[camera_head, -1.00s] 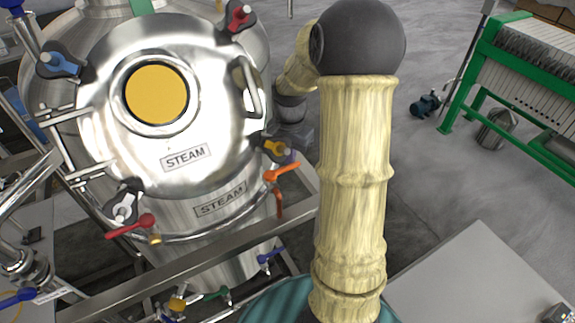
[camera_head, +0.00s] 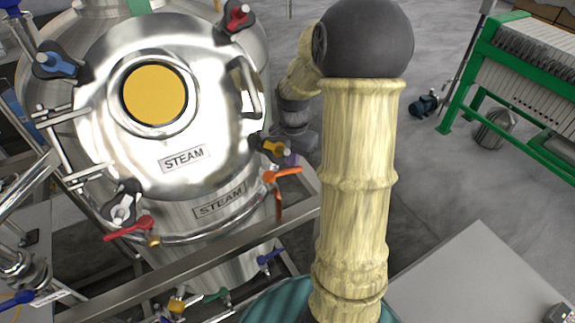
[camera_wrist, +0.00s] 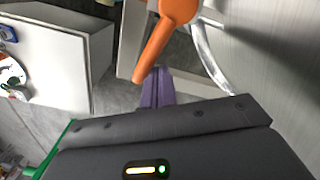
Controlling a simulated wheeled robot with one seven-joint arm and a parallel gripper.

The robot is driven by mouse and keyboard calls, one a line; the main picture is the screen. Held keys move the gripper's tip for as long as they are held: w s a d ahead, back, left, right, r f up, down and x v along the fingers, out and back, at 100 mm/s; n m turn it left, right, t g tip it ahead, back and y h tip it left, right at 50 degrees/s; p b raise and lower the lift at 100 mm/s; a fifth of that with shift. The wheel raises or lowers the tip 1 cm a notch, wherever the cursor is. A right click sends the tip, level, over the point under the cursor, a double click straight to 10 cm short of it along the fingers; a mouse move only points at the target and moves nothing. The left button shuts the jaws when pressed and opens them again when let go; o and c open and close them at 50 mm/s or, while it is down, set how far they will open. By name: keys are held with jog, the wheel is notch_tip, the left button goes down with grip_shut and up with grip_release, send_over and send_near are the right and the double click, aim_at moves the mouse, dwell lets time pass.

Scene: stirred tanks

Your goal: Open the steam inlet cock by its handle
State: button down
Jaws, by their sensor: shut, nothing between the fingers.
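A steel tank (camera_head: 100,150) with two STEAM plates and a round yellow window stands at the left of the head view. A cock with an orange handle (camera_head: 283,174) sits at its right side, below the lid; I cannot read a label on it. The orange handle (camera_wrist: 158,45) is large at the top middle of the wrist view. My gripper's purple fingers (camera_wrist: 157,88) are together, with nothing between them. They point toward the handle's lower end, close to it; I cannot tell whether they touch. In the head view my gripper is mostly hidden, with a bit of purple above the handle.
A red handle (camera_head: 130,228) and a blue handle (camera_head: 270,256) are other cocks nearby. A steel rail (camera_head: 190,265) crosses in front of the tank. Clamp knobs ring the lid. A pale flat surface (camera_head: 470,275) lies at the lower right; grey floor is open beyond.

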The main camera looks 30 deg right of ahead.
jog(key=shift+s, duration=1)
jog(key=shift+w, duration=0.25)
jog(key=shift+w, duration=0.3)
